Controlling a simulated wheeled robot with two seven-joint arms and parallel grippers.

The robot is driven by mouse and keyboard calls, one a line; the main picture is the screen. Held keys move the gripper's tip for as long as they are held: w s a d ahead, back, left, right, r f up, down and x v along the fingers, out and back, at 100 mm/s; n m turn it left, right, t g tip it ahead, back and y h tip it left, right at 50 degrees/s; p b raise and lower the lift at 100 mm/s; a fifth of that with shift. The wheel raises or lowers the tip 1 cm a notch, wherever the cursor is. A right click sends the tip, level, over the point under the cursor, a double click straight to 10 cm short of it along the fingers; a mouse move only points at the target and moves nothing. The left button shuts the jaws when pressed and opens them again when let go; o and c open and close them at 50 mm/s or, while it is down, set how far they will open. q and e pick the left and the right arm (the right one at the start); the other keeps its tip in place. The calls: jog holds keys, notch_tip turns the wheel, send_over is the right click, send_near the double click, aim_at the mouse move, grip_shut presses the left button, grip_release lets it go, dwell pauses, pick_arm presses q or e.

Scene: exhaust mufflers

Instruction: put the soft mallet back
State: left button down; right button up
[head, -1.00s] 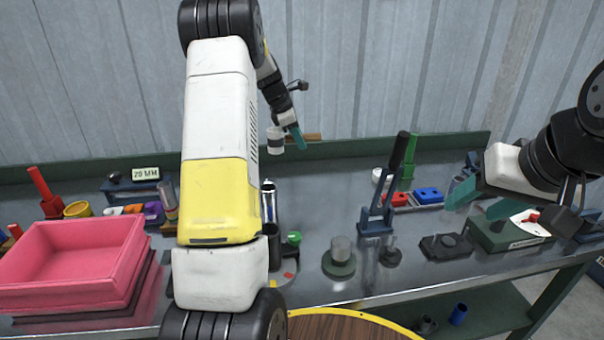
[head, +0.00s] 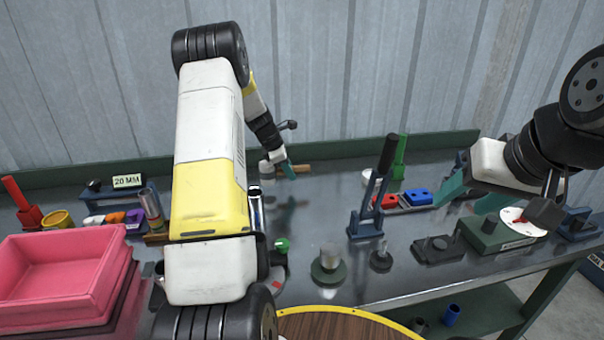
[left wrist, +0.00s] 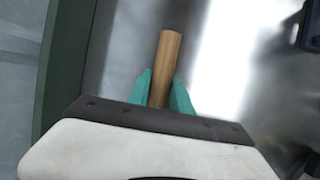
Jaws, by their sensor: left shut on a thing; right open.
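The soft mallet has a pale cylindrical head (head: 266,169) and a brown wooden handle (head: 299,168). It is near the back of the bench in the head view. My left gripper (head: 287,169) is shut on the handle between its teal fingers. In the left wrist view the handle (left wrist: 168,50) sticks out past the fingertips of the left gripper (left wrist: 160,88), and the mallet head is hidden. I cannot tell whether the mallet touches the bench. My right gripper (head: 470,194) is open and empty over the right part of the bench.
On the metal bench (head: 320,215) stand a blue lever press (head: 367,215), a green-based post (head: 330,268) and a green block with a white dial (head: 490,233). A pink bin (head: 60,280) is at the left. The back middle is mostly clear; a green ledge (head: 340,149) runs behind.

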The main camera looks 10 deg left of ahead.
aim_at(290, 189)
pick_arm(q)
jog(key=shift+f, duration=1.75)
jog(key=c, duration=1.2)
grip_release()
jog(key=shift+f, duration=0.1)
jog(key=shift+o, duration=0.2)
